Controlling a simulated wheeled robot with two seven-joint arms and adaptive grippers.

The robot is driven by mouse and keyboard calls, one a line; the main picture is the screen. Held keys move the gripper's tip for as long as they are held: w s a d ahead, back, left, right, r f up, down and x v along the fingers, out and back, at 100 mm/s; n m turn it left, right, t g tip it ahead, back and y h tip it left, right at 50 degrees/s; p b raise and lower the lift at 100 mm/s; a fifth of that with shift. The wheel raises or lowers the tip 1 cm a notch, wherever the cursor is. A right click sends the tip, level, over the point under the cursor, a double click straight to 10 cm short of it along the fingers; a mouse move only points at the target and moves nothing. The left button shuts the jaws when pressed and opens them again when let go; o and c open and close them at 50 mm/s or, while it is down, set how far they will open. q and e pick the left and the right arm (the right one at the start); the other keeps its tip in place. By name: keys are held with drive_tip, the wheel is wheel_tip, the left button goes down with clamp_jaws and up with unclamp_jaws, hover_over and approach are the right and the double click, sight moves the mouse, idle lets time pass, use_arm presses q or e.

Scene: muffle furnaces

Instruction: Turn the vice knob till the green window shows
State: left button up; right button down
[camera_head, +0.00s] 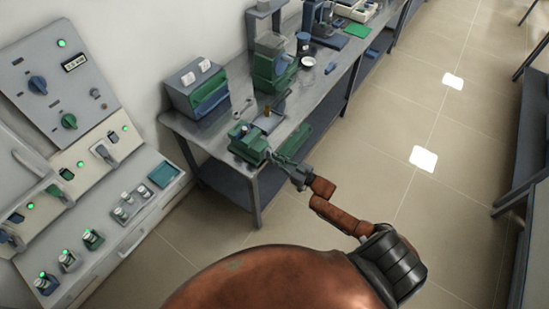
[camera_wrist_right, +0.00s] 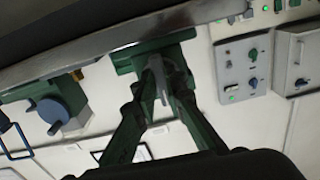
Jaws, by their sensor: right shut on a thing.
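The green vice (camera_head: 246,139) sits at the near end of the metal bench. My right gripper (camera_head: 271,156) reaches its near right side, with its fingers at the vice's front. In the right wrist view, the gripper's green fingers (camera_wrist_right: 160,85) are closed around a grey piece, the vice knob (camera_wrist_right: 157,66), just below the green vice body (camera_wrist_right: 140,54). The fingers cover much of the knob. I cannot make out a green window on the vice in either view. My left gripper is not in view.
The bench top (camera_head: 222,136) also holds a grey and green box (camera_head: 197,88) and a green machine (camera_head: 273,68) behind the vice. Control panels (camera_head: 62,85) with knobs and green lamps stand at left. The floor (camera_head: 390,120) right of the bench is clear.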

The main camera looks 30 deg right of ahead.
drive_tip(key=m, duration=0.7)
drive_tip(key=shift+s+a+m+p, duration=0.15)
drive_tip(key=shift+a+m+p, duration=0.1)
drive_tip(key=shift+m+p, duration=0.15)
drive_tip(key=shift+f+m, duration=0.1)
drive_tip(key=shift+m, duration=0.2)
drive_tip(key=c, duration=2)
unclamp_jaws()
drive_tip(key=v, duration=1.2)
